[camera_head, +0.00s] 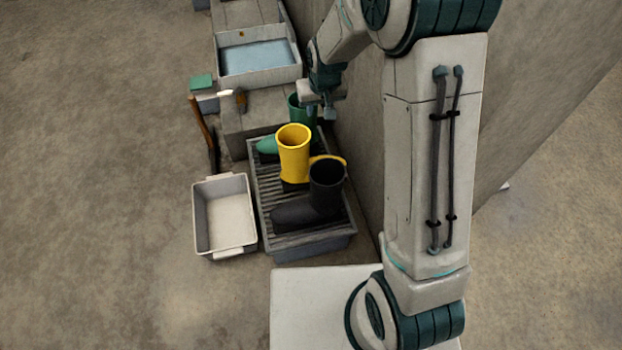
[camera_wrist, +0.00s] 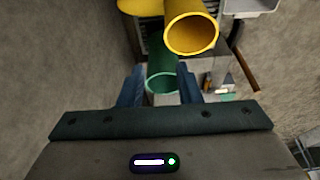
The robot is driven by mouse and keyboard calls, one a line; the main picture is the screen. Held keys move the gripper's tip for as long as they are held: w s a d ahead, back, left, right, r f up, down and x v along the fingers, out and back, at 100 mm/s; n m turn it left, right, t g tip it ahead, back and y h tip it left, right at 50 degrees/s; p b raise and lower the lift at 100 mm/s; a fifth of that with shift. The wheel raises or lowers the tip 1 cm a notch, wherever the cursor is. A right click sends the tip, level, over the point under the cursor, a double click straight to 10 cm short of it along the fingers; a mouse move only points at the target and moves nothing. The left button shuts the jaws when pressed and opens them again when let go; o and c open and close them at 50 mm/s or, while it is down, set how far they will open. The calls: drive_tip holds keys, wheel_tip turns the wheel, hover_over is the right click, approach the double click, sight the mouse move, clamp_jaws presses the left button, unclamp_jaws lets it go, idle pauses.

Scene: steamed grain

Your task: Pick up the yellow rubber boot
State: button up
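The yellow rubber boot (camera_head: 293,154) stands upright on a slatted grey boot tray (camera_head: 262,199), its toe pointing right, partly hidden behind a black boot (camera_head: 326,178). A green boot (camera_head: 301,108) stands behind it, toe to the left. My gripper (camera_head: 327,108) is over the far right side of the tray, by the green boot and apart from the yellow one. In the wrist view my gripper (camera_wrist: 160,86) is open, with the green boot's opening (camera_wrist: 162,82) showing between its fingers. The yellow boot (camera_wrist: 190,32) lies beyond them there, its mouth facing the camera.
A wall (camera_head: 358,130) runs close along the tray's right side. A white bin (camera_head: 224,214) stands left of the tray. A brown-handled tool (camera_head: 202,125) and a basin of bluish water (camera_head: 258,57) are behind. The floor (camera_head: 90,180) at left is clear.

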sight(309, 135)
drive_tip(key=b+x, duration=0.1)
drive_tip(key=x, duration=0.3)
drive_tip(key=b+x, duration=0.1)
drive_tip(key=x, duration=0.4)
drive_tip(key=a+b+x, duration=0.1)
drive_tip(key=x, duration=0.4)
drive_tip(key=shift+r+b, duration=0.1)
drive_tip(key=shift+b, duration=0.3)
drive_tip(key=b+x, duration=0.2)
drive_tip(key=x, duration=0.3)
drive_tip(key=shift+w+a+b, duration=0.1)
drive_tip(key=shift+a+b, duration=0.1)
drive_tip(key=shift+b, duration=0.1)
clamp_jaws()
